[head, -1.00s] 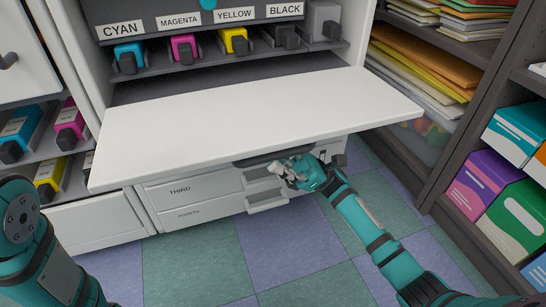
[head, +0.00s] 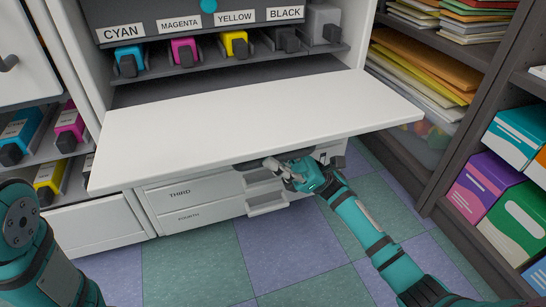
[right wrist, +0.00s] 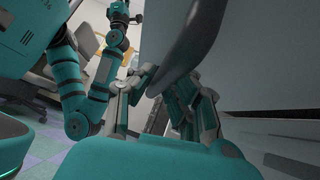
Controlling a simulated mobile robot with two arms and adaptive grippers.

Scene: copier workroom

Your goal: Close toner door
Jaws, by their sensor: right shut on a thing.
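The toner door (head: 250,125) is a white panel folded down and open, lying nearly flat below the toner bay. A dark handle (right wrist: 185,35) hangs on its underside in the right wrist view. My right gripper (head: 277,169) is under the door's front edge and shut on this handle. Its fingers also show in the right wrist view (right wrist: 160,95), with the grip partly hidden. My left arm (head: 35,245) is at the lower left of the head view; its gripper is not clearly seen.
Cyan (head: 128,60), magenta (head: 184,50), yellow (head: 235,42) and black (head: 284,38) toner cartridges sit in the bay behind the door. Drawers (head: 190,195) lie beneath it. A dark shelf (head: 440,180) stands close on the right. The tiled floor in front is clear.

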